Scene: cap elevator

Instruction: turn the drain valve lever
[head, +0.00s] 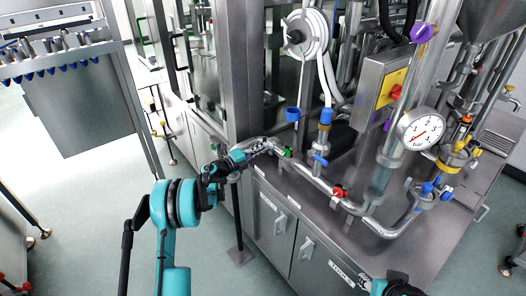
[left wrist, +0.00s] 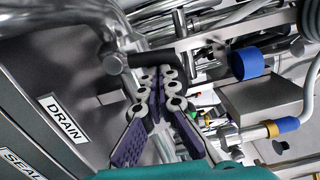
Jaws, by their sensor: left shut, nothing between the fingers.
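My left gripper (head: 264,147) is at the left end of the steel pipe run on the counter. In the left wrist view its fingertips (left wrist: 160,82) are together, with nothing between them. A dark grey bar-shaped lever (left wrist: 150,59) with a round end lies just beyond the tips; whether they touch it I cannot tell. In the head view the gripper hides this spot. Part of my dark right gripper (head: 402,287) shows at the bottom edge, its fingers out of view.
A green valve handle (head: 287,152) is just right of my left gripper. A red handle (head: 340,191) and a blue handle (head: 320,160) are farther along the pipes. A pressure gauge (head: 421,130) stands at the right.

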